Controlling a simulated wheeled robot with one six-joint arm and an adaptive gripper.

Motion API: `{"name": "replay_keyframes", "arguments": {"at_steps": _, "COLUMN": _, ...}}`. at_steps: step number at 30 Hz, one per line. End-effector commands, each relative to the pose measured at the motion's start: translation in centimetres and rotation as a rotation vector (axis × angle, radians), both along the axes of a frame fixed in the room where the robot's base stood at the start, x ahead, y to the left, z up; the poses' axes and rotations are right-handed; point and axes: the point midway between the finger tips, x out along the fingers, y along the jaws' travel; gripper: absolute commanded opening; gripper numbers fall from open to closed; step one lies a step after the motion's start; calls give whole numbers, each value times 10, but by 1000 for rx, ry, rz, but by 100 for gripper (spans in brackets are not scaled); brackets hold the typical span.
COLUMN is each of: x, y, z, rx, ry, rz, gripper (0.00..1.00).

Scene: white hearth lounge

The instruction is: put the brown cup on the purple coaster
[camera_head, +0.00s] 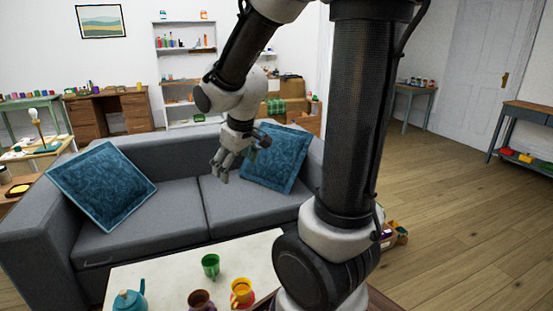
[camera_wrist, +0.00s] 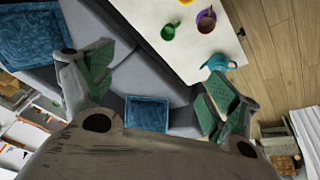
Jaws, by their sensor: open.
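The brown cup (camera_head: 200,301) stands at the near edge of the white table in the head view, cut off at the bottom. It also shows near the top of the wrist view (camera_wrist: 206,21). I cannot make out the purple coaster in either view. My gripper (camera_head: 222,172) hangs above the grey sofa, behind the table and well apart from the cup. In the wrist view my gripper (camera_wrist: 158,88) has its green-padded fingers spread wide with nothing between them.
A green cup (camera_head: 210,264), a yellow-orange cup (camera_head: 241,291) and a teal teapot (camera_head: 129,301) share the white table (camera_head: 165,271) with the brown cup. The grey sofa (camera_head: 150,223) with blue cushions stands behind it. Wooden floor (camera_head: 455,235) is clear at right.

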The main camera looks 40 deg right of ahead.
Motion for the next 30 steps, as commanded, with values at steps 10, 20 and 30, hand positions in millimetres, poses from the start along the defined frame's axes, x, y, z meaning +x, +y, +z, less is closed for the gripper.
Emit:
{"name": "replay_keyframes", "arguments": {"at_steps": 10, "x": -148, "y": -1, "z": 77, "rx": 121, "ry": -17, "rz": -201, "gripper": 88}}
{"name": "replay_keyframes", "arguments": {"at_steps": 20, "x": -179, "y": 2, "z": 81, "rx": 151, "ry": -9, "rz": -231, "gripper": 88}}
{"name": "replay_keyframes", "arguments": {"at_steps": 30, "x": -178, "y": 2, "z": 81, "rx": 149, "ry": -10, "rz": -230, "gripper": 88}}
